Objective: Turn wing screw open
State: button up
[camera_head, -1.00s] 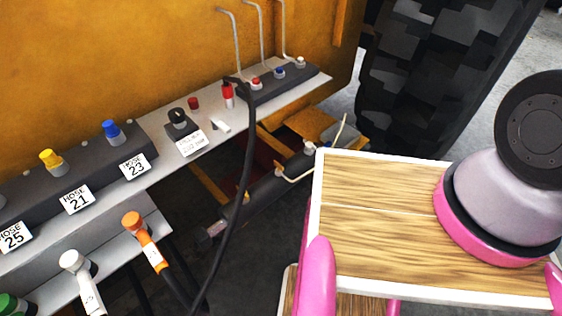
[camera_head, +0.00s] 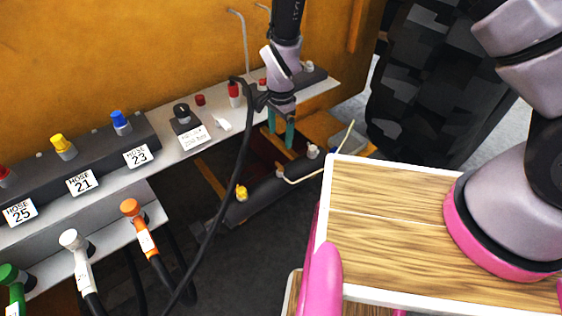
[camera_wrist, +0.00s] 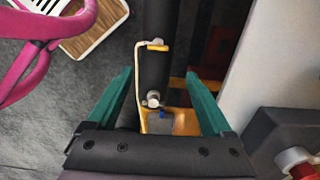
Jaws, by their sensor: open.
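My gripper (camera_head: 281,136) has teal fingers, points down and is open and empty. It hangs above the dark cylinder (camera_head: 268,196) below the grey shelf. In the wrist view, its fingers (camera_wrist: 160,85) stand apart on both sides of the cylinder. A small yellow piece (camera_head: 241,192) sits on the cylinder in the head view. The wrist view shows a small orange piece with a grey round head (camera_wrist: 158,46) and a silver fitting (camera_wrist: 153,98) on the cylinder. I cannot tell which of these is the wing screw.
A grey shelf (camera_head: 217,143) with hose couplings runs along the orange wall. A black hose (camera_head: 246,150) hangs to the left of my gripper. A thin white pipe (camera_head: 335,160) runs beside the cylinder. A large tyre (camera_head: 430,90) stands at the right. My wood-topped base fills the lower right.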

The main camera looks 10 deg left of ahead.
aim_at(279, 165)
jog(key=f, duration=1.2)
jog(key=shift+s, duration=0.3)
jog(key=shift+a, duration=0.1)
grip_shut()
